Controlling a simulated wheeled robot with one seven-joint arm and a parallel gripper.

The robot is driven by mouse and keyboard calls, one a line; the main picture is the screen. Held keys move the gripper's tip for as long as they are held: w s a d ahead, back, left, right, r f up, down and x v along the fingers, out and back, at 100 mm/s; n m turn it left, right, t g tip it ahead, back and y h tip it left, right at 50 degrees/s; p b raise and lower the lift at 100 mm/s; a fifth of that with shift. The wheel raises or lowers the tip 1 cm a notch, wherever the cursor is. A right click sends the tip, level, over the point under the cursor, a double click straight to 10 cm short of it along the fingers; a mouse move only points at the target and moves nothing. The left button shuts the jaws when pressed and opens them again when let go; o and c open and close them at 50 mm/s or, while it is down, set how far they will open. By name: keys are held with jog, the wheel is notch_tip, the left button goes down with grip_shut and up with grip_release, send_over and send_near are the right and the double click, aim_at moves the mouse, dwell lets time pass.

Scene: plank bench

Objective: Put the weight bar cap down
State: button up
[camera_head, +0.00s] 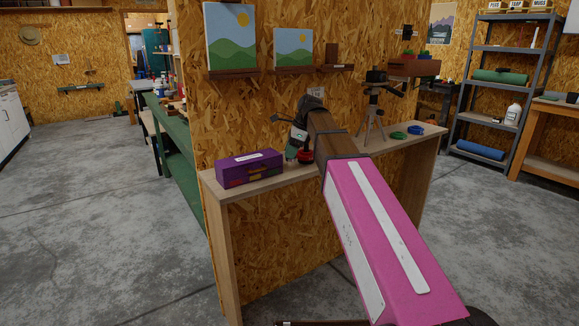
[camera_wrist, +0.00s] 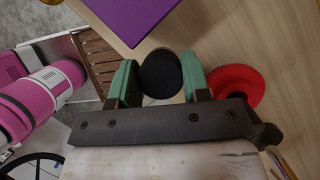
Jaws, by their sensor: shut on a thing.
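My gripper (camera_wrist: 160,82) has green fingers and is shut on a round black piece, which I take for the weight bar cap (camera_wrist: 160,75). The cap sits between the fingertips with the plank bench top (camera_wrist: 215,35) behind it. Whether it touches the wood cannot be told. In the head view my gripper (camera_head: 296,147) is over the left part of the narrow bench (camera_head: 341,150), just right of the purple box. The cap cannot be made out clearly there.
A red round dish-like thing (camera_wrist: 247,86) lies close to the right finger; it also shows in the head view (camera_head: 305,157). The purple box (camera_head: 249,167) stands left. A tripod (camera_head: 374,105), a green ring (camera_head: 398,135) and a blue ring (camera_head: 416,129) are right. Bare wood lies between.

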aim_at(291, 171)
jog(key=shift+d+f, duration=0.1)
jog(key=shift+f, duration=2.6)
jog(key=o, duration=1)
jog(key=shift+f, duration=0.1)
jog(key=v, duration=1.2)
